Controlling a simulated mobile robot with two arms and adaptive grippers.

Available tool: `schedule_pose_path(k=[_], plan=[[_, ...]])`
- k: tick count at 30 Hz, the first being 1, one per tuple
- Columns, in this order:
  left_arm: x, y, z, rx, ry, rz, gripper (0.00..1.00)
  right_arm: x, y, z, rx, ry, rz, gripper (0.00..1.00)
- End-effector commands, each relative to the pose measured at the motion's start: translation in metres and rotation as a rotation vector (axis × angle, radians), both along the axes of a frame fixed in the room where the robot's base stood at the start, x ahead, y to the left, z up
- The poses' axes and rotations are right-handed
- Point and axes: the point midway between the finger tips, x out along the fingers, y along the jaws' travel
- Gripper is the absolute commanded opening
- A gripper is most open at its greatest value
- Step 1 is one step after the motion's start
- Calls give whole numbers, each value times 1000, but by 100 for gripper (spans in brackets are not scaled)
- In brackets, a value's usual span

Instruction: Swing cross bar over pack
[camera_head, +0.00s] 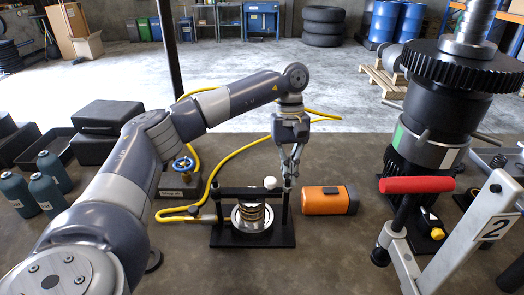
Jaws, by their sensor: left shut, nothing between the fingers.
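The cross bar (236,191) is a black horizontal bar spanning two dark upright posts of a small press on a black base plate (224,236). A white round knob (270,183) sits on top of the bar, right of its middle. The pack (252,214), with a coppery coil spring on silvery discs, stands between the posts below the bar; the bar crosses in front of its top in the picture. My left gripper (288,179) points down at the bar's right end, by the right post. It is shut and empty. I cannot tell whether it touches the bar. My right gripper is not in view.
An orange and black block (329,200) lies close right of the press. A yellow hose (222,166) curves behind it. A blue-wheeled valve (183,165) stands left. A large geared transmission (435,120) and a red-handled lever (417,184) fill the right side.

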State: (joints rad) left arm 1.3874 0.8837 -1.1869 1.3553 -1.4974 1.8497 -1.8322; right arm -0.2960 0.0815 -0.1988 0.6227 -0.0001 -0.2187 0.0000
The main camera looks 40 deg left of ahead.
Motion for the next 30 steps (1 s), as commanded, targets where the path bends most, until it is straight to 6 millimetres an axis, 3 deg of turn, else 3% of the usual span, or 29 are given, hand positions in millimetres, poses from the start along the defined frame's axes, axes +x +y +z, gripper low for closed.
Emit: schedule_pose_path(k=[19, 23, 30], plan=[[0, -2, 5, -1, 1, -13, 0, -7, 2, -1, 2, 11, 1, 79], [3, 1, 22, -1, -3, -13, 0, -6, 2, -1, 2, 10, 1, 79], [12, 11, 73, 0, -3, -12, 0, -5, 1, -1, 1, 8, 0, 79]])
